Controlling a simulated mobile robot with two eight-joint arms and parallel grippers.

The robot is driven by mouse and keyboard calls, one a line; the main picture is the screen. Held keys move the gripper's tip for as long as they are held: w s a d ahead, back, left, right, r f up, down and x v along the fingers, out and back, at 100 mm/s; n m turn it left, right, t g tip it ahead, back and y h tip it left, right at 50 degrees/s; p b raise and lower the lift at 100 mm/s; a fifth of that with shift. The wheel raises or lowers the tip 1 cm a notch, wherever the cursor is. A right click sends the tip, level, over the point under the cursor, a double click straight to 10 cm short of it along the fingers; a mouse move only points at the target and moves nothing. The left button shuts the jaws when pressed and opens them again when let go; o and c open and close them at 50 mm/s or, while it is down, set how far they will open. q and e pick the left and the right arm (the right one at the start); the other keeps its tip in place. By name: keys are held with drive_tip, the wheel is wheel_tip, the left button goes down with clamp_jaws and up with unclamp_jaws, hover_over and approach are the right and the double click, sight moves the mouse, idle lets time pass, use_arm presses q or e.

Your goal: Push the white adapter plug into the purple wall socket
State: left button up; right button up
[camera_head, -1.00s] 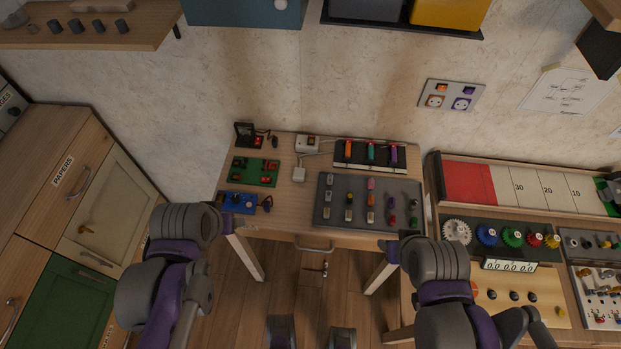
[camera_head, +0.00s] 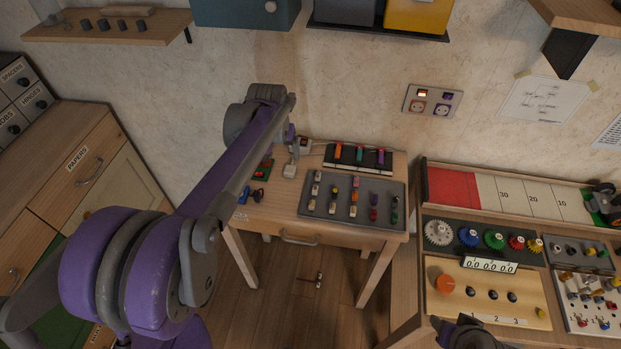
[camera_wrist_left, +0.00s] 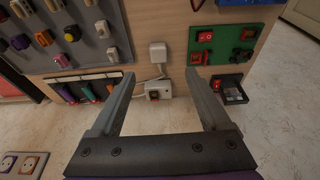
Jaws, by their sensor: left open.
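The white adapter plug (camera_head: 289,171) rests on the table near its back left, beside a small white switch box. In the left wrist view the plug (camera_wrist_left: 158,51) is a pale block with a thin cable, centred beyond the fingertips. The purple wall socket (camera_head: 441,109) is the right one of two round sockets on the grey wall plate; the plate is cut off at the lower left of the wrist view. My left gripper (camera_wrist_left: 160,75) is open and empty, its fingers pointing towards the plug. In the head view it (camera_head: 294,149) is small and partly hidden.
The white switch box (camera_head: 305,143) and a black rack (camera_head: 346,158) of coloured pieces stand at the back. A grey tray (camera_head: 350,220) with several small blocks fills the table's right. A green board (camera_wrist_left: 218,44) lies beside the plug. Wall around the sockets is clear.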

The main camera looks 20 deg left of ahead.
use_arm(q)
drive_tip(key=shift+w+d+f, duration=0.15)
drive_tip(key=shift+w+f, duration=0.1)
drive_tip(key=shift+w, duration=0.25)
hover_over(290, 169)
drive_tip(key=s, duration=0.2)
drive_tip(key=shift+d+f, duration=0.15)
drive_tip(key=shift+f, duration=1.2)
drive_tip(key=shift+d+f, duration=0.15)
drive_tip(key=shift+f, duration=1.2)
drive_tip(key=x, duration=0.5)
drive_tip(key=shift+w+a+f, duration=0.1)
drive_tip(key=shift+w, duration=0.05)
drive_tip(key=shift+c, duration=0.3)
clamp_jaws()
